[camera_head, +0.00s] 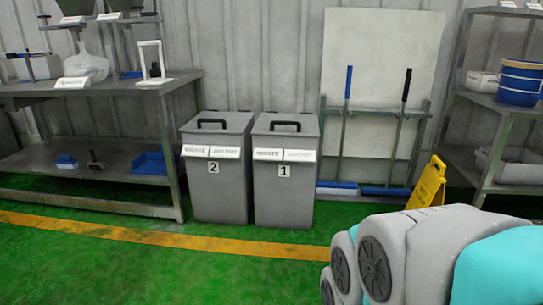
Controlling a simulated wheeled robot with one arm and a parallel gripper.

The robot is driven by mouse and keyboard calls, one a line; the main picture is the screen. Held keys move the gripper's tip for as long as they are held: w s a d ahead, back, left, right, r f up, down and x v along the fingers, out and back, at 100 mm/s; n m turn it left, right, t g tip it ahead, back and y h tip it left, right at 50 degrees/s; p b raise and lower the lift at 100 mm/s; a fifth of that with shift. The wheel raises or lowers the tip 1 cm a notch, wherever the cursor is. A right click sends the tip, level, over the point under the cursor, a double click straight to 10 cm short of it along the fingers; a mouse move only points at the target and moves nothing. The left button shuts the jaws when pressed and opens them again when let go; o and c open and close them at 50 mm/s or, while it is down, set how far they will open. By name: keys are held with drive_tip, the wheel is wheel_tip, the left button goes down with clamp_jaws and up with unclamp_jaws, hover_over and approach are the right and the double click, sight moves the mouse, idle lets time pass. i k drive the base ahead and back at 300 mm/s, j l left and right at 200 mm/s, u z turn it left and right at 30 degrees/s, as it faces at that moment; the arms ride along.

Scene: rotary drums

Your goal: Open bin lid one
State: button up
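Bin one (284,201) is a grey bin with a "1" label below two white signs. It stands upright against the back wall. Its lid (287,127) is closed and has a dark handle (285,126) on top. Bin two (217,195), with a "2" label, stands close on its left, its lid (215,124) also closed with a dark handle. My arm shows at the lower right, in front of the bins and to their right. My gripper is not in view.
A steel workbench (90,90) stands left of the bins. Brooms lean on a rack right of them, near a yellow floor sign (427,182). A shelf (498,103) stands at far right. The green floor (180,270) before the bins is clear, crossed by a yellow line.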

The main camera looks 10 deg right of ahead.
sight(269, 123)
drive_tip(key=i+l+u, duration=0.1)
drive_tip(key=i+l, duration=1.95)
drive_tip(key=l, duration=0.15)
drive_tip(key=j+u, duration=0.05)
